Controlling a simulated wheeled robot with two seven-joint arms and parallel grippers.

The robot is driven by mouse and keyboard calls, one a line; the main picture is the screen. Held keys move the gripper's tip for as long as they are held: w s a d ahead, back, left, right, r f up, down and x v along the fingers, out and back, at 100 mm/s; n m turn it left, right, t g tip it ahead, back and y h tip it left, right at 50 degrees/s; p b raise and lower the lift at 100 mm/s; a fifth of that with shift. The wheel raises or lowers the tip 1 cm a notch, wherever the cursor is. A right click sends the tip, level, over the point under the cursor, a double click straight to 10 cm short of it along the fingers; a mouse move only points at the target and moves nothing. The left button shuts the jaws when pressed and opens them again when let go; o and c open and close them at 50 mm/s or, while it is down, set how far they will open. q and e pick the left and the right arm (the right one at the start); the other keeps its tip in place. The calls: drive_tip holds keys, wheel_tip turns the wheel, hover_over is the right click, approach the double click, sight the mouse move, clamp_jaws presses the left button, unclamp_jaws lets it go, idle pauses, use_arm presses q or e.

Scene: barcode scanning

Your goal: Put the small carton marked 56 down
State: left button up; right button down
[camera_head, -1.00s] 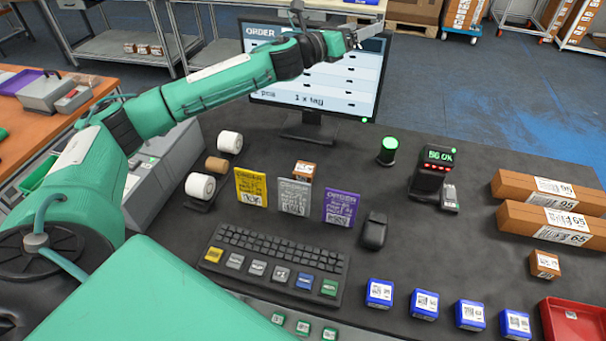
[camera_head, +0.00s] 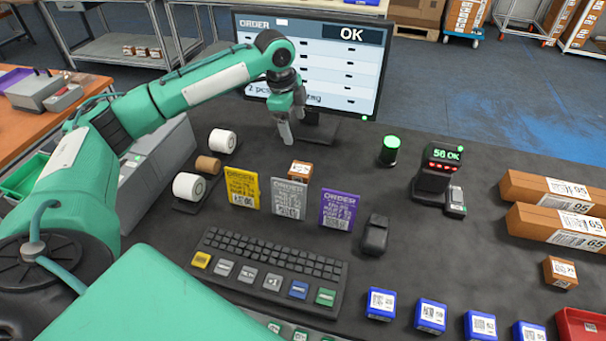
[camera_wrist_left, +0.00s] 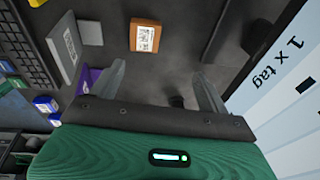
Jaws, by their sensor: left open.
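A small brown carton (camera_head: 300,172) with a white label stands on the dark table behind the grey order card; its number is too small to read, and the card hides its lower part. It also shows in the left wrist view (camera_wrist_left: 145,36), beyond my fingertips and apart from them. Another small brown carton (camera_head: 561,272) lies at the right, its number also unclear. My left gripper (camera_head: 286,128) points down in front of the monitor, behind and left of the first carton. In the wrist view its two fingers (camera_wrist_left: 162,85) are spread with nothing between them. My right gripper is not in view.
Yellow, grey (camera_head: 289,199) and purple order cards stand before the carton. The monitor (camera_head: 345,60) reads OK; the scanner device (camera_head: 436,172) reads 56 OK. Long cartons (camera_head: 560,190), blue boxes (camera_head: 430,315) and a red tray (camera_head: 580,322) are at the right. The table's middle is partly clear.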

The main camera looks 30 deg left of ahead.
use_arm(q)
drive_tip(key=s+g, duration=0.1)
drive_tip(key=s, duration=0.1)
drive_tip(key=p, duration=0.1)
hover_over(300, 168)
drive_tip(key=f, duration=0.5)
drive_tip(key=s+f, duration=0.1)
drive_tip(key=f, duration=0.2)
drive_tip(key=shift+a+f, duration=0.35)
drive_tip(key=shift+a, duration=0.05)
drive_tip(key=f, duration=0.1)
drive_tip(key=f+p, duration=0.1)
drive_tip(key=f, duration=0.2)
drive_tip(key=shift+w+d+f, duration=0.1)
drive_tip(key=shift+w+d, duration=0.25)
drive_tip(key=shift+w, duration=0.05)
drive_tip(key=shift+f, duration=0.5)
drive_tip(key=c, duration=1.2)
drive_tip(key=shift+c, duration=0.3)
drive_tip(key=shift+r, duration=0.2)
wheel_tip(300, 168, up, 20)
drive_tip(key=b, duration=0.2)
drive_tip(key=shift+f, duration=0.15)
